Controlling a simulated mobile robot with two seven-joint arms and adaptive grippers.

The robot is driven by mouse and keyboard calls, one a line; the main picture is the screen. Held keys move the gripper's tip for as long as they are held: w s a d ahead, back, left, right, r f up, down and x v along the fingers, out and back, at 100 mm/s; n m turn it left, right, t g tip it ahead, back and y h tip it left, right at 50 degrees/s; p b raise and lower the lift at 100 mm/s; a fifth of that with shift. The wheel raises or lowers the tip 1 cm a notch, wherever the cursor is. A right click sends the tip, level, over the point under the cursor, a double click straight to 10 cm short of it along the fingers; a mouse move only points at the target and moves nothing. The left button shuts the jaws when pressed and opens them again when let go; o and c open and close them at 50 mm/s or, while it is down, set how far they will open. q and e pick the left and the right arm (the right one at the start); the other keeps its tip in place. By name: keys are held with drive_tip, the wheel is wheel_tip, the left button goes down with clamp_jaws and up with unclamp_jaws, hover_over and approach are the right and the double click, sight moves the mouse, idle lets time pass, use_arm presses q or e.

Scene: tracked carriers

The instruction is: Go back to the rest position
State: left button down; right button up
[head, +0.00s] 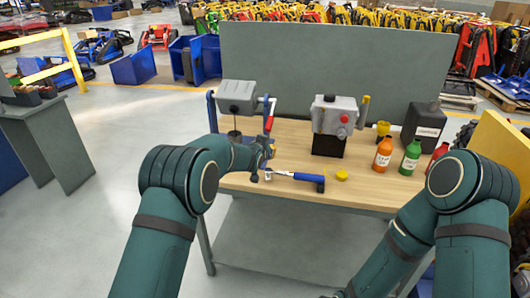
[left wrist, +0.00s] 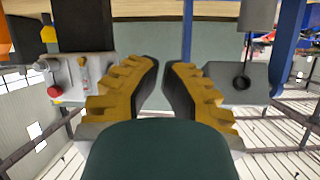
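My left gripper (head: 266,151) is over the left part of the wooden workbench (head: 330,190), in front of the grey press-like device with a red-handled lever (head: 237,96). In the left wrist view my left gripper (left wrist: 163,72) shows two yellow ridged fingers with a narrow gap between their tips and nothing between them. My right arm (head: 470,215) is bent at the bench's right front and runs down to the bottom edge. My right gripper is out of the picture.
A blue-and-black tool (head: 300,177) and yellow cap (head: 342,175) lie near the bench's front. The floor at left (head: 110,190) is clear.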

use_arm(q)
drive_tip(key=shift+s+a+f, duration=0.15)
drive_tip(key=shift+s+f, duration=0.2)
drive_tip(key=shift+s, duration=0.1)
